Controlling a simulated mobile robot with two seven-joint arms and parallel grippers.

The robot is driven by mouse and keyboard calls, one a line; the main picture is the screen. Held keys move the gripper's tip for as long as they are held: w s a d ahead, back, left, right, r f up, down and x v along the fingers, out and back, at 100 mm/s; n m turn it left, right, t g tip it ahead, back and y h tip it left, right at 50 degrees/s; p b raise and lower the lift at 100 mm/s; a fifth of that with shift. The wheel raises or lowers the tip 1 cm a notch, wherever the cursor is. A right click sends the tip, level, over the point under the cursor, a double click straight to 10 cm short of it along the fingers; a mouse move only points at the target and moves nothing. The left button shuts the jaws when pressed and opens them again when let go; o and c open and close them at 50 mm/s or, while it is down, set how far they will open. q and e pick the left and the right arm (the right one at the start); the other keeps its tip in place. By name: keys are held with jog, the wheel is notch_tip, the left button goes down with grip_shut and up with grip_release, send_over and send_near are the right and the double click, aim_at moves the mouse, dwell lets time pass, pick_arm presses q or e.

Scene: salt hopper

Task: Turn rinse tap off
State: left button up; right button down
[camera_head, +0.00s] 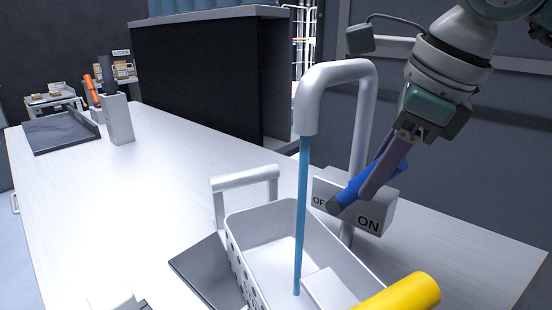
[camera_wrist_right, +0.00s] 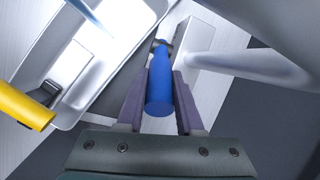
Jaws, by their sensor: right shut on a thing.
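The tap is a pale curved spout (camera_head: 345,72) with a blue stream of water (camera_head: 301,215) falling from it. Its control box (camera_head: 378,218) is marked OFF on the left and ON on the right. A blue lever (camera_head: 350,193) rises from the box and leans right, over the ON side. My right gripper (camera_head: 376,180) is shut on the lever, with a finger on each side of it; the lever (camera_wrist_right: 160,85) also shows between the fingers in the right wrist view. My left gripper is not in view.
A white perforated basket (camera_head: 235,255) stands under the stream, with a white handle (camera_head: 245,180) and a yellow cylinder (camera_head: 405,293) at its near right. A dark flat plate (camera_head: 205,272) lies beside it. The white counter (camera_head: 110,205) is mostly clear at left.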

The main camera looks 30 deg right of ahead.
jog(key=shift+w+a+r+g+p, duration=0.2)
jog(key=shift+w+r+g+p, duration=0.15)
jog(key=shift+r+g, duration=0.1)
jog(key=shift+w+a+g+h+p, duration=0.1)
jog(key=shift+w+g+h+p, duration=0.15)
jog(key=shift+g+h+p, duration=0.15)
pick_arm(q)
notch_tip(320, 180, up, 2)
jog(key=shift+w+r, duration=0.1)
pick_arm(e)
jog(key=shift+f, duration=0.1)
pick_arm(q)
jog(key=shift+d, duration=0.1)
pick_arm(e)
jog(key=c, duration=0.5)
grip_release()
jog(key=shift+c, duration=0.2)
jog(key=v, duration=1)
jog(key=shift+w, duration=0.1)
